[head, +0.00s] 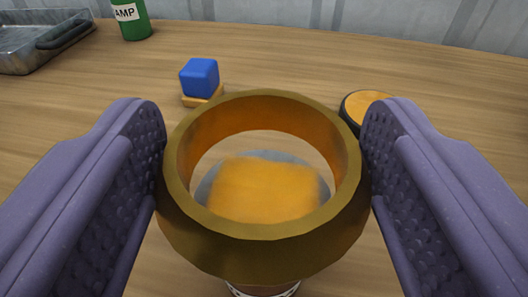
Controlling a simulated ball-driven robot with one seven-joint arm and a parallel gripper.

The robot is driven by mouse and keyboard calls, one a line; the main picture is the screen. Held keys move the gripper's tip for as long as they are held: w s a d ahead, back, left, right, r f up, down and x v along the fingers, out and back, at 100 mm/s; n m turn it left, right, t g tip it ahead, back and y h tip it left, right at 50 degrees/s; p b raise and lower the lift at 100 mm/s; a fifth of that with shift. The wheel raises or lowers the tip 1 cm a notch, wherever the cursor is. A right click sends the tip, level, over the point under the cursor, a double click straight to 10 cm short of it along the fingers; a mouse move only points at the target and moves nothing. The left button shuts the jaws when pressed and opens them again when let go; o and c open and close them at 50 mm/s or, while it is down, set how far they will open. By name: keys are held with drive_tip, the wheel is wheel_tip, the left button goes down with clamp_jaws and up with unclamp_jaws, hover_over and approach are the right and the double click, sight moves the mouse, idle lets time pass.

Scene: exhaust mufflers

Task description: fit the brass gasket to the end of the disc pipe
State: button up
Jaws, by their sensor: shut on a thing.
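My gripper (264,170) is shut on the brass gasket (264,258), a thick brass-coloured ring, with one purple textured finger on each side. The ring is held with its opening facing me. Through it I see a blurred orange, roughly square patch on a grey round thing (258,186). A reddish-brown part with a pale band (262,291) shows just below the ring at the bottom edge. The ring hides most of what lies between them. I cannot tell which thing is the disc pipe, nor whether the ring touches anything below.
A blue cube (199,76) sits on a small orange-tan base behind the ring. A round orange-topped, dark-rimmed thing (368,106) is partly hidden by the right finger. A green labelled bottle (131,18) and metal tray (28,45) stand far left. The wooden table's back right is clear.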

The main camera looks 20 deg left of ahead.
drive_tip(key=shift+f+b, duration=0.6)
drive_tip(key=shift+f, duration=0.2)
idle(0.6)
drive_tip(key=o, duration=1.1)
drive_tip(key=shift+s, duration=0.15)
